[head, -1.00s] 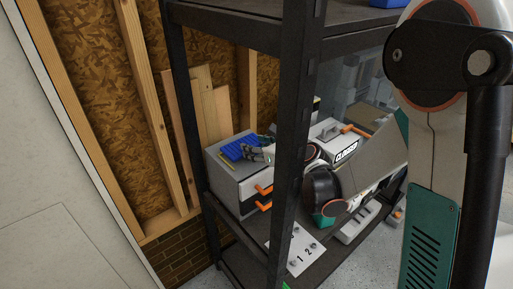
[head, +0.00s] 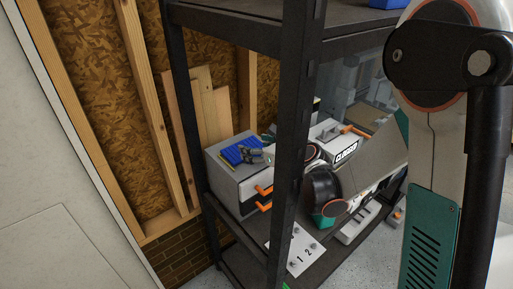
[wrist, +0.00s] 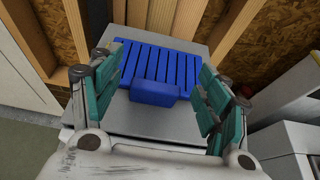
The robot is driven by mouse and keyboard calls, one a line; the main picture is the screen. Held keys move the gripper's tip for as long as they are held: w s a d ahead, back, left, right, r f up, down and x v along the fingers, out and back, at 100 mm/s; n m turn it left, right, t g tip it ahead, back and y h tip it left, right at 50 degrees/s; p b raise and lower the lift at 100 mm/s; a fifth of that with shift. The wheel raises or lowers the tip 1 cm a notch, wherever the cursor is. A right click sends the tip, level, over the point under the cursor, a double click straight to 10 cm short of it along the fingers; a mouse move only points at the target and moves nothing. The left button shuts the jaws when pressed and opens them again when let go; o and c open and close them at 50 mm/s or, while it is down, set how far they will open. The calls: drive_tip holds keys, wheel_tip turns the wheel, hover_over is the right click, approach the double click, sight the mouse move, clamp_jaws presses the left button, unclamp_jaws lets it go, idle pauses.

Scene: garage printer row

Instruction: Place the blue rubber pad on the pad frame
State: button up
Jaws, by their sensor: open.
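A blue ribbed pad (wrist: 158,68) lies on top of a grey box (wrist: 150,120) in the wrist view. A smaller plain blue block (wrist: 154,93) sits at its near edge; I cannot tell whether it is part of the pad. The pad also shows in the head view (head: 238,153), with a thin yellow strip along its left side. My gripper (wrist: 158,100) is open, its green-padded fingers apart on either side of the blue block, with no visible contact. In the head view my gripper (head: 257,155) is at the pad's right side. No separate pad frame can be made out.
The box stands on a dark shelf rack whose front post (head: 295,130) partly blocks the head view. A white machine (head: 335,140) with an orange handle stands to the right. A white plate (head: 297,250) marked 1 and 2 lies in front. Wooden boards lean behind.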

drive_tip(key=p+v, duration=0.2)
drive_tip(key=v, duration=1)
